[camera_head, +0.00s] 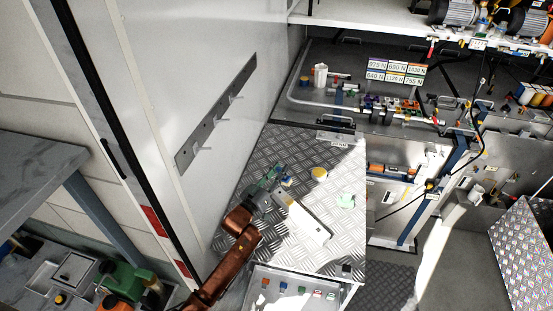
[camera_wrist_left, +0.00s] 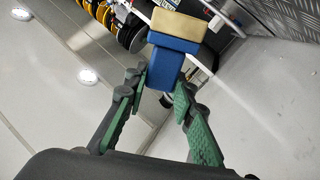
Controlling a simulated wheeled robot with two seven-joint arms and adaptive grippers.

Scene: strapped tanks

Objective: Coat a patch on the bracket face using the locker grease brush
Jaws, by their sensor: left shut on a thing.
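My left gripper (camera_head: 274,179) is over the tread-plate surface (camera_head: 335,255), with its green finger pads beside a small blue thing. In the left wrist view the gripper (camera_wrist_left: 165,95) is shut on the grease brush (camera_wrist_left: 173,46), which has a blue body and a tan end pointing away from the fingers. The brush also shows, small, in the head view (camera_head: 287,182). A yellow round thing (camera_head: 319,174) and a pale green thing (camera_head: 347,201) are on the tread plate to the right of the gripper. I cannot tell which surface is the bracket face. My right gripper is not in view.
A wall rail with pegs (camera_head: 216,115) hangs at the upper left. A recessed bench with pipes and small parts (camera_head: 385,105) lies beyond the plate. A tray of coloured parts (camera_head: 300,284) is in front.

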